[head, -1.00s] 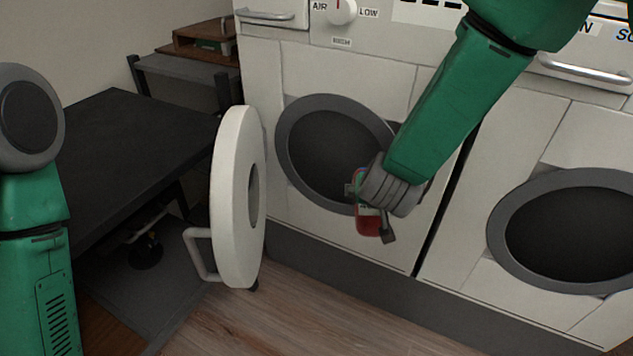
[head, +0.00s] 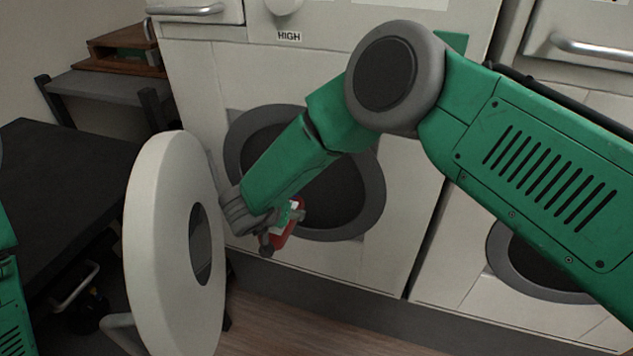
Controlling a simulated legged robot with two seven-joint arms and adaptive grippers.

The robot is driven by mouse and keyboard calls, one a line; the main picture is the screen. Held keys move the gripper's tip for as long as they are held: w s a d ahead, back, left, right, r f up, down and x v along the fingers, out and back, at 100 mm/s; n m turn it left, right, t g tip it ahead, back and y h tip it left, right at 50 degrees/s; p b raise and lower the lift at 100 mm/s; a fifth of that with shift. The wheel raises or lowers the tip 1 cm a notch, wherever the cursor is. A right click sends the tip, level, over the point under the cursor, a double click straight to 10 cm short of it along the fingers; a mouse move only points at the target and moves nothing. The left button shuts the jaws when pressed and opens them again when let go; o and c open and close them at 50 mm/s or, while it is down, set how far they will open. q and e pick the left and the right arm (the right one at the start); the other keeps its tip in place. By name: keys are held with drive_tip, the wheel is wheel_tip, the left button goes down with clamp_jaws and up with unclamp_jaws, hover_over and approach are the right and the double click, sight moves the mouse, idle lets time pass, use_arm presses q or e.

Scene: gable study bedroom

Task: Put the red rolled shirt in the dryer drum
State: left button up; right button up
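The red rolled shirt (head: 277,241) shows as a small red shape with a pale part at the end of my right arm. My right gripper (head: 285,222) is shut on it, though the fingers are small and partly hidden. Gripper and shirt are in front of the lower left rim of the round dryer drum opening (head: 338,190); I cannot tell how far they are from it. My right forearm crosses the opening and hides part of it. The white round dryer door (head: 155,240) stands open on the left. My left gripper is out of view; only bits of that arm show at the left edge.
The open door stands close to the left of my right gripper. A second machine with a dark round opening (head: 530,262) is on the right, partly behind my arm. A black table (head: 60,185) and a grey shelf (head: 110,88) with a wooden box (head: 120,55) are at left.

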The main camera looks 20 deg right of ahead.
drive_tip(key=w+d+b, duration=0.2)
drive_tip(key=w+d, duration=0.1)
drive_tip(key=w, duration=0.2)
drive_tip(key=w+d+f+b, duration=0.1)
drive_tip(key=w+d+b, duration=0.2)
drive_tip(key=w+d, duration=0.1)
drive_tip(key=w+d+b, duration=0.2)
drive_tip(key=w+d, duration=0.1)
drive_tip(key=w, duration=0.4)
drive_tip(key=shift+d+f, duration=0.15)
drive_tip(key=shift+f, duration=0.15)
drive_tip(key=shift+a+f+b, duration=0.3)
drive_tip(key=shift+a+b, duration=0.1)
drive_tip(key=shift+a, duration=0.15)
drive_tip(key=f+b, duration=0.2)
drive_tip(key=f, duration=0.1)
drive_tip(key=f+b, duration=0.1)
drive_tip(key=f, duration=0.1)
drive_tip(key=shift+w+d, duration=0.2)
drive_tip(key=shift+d, duration=0.2)
drive_tip(key=shift+d+r, duration=0.1)
drive_tip(key=shift+d, duration=0.05)
drive_tip(key=shift+r, duration=0.15)
drive_tip(key=shift+a+f, duration=0.2)
drive_tip(key=shift+a, duration=0.15)
drive_tip(key=o, duration=1.3)
drive_tip(key=shift+c, duration=0.2)
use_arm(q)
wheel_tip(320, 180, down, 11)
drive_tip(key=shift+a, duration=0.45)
